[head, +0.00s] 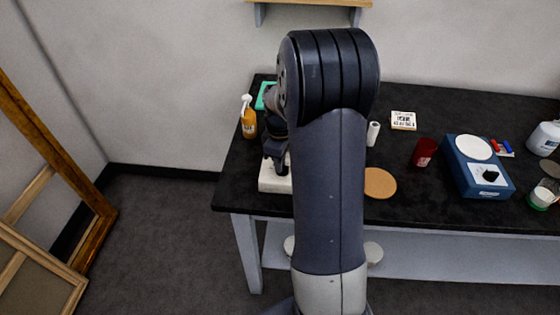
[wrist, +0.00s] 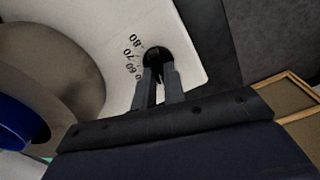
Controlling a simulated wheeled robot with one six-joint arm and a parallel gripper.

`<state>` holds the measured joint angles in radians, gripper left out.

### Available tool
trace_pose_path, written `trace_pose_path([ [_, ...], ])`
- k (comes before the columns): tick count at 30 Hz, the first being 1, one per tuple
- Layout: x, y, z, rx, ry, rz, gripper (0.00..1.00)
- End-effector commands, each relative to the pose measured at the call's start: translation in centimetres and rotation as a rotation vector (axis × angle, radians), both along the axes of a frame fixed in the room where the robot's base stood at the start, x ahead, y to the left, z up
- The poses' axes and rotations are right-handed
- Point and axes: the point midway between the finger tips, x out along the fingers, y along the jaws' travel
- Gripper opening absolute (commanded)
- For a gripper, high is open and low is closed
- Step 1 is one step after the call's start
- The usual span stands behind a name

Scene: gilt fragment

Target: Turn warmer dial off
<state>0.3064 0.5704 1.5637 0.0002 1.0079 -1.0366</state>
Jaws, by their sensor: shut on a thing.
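The warmer is a white block with a pale top (head: 272,184), at the left front of the black table and partly hidden by my arm. Its white face (wrist: 195,45) fills much of the wrist view, with black numbers 80, 70 and 60 beside a small black dial (wrist: 154,55). My gripper (wrist: 159,72) is shut on the dial, with one finger on either side of it. The fingers cover part of the dial, and I cannot tell where its pointer is. In the head view my gripper (head: 277,167) is low over the warmer.
An orange spray bottle (head: 249,120) stands behind the warmer. A cork disc (head: 380,183), a dark red cup (head: 424,152) and a blue hot plate (head: 459,175) with its own black knob are to the right. A round beige vessel (wrist: 75,60) is beside my fingers.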

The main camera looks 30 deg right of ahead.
Motion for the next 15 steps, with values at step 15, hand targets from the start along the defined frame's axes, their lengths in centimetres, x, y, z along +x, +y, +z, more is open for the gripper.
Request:
trace_pose_path([
  [15, 0.01, 0.0, 0.03, -0.001, -0.001, 0.0, 0.33],
])
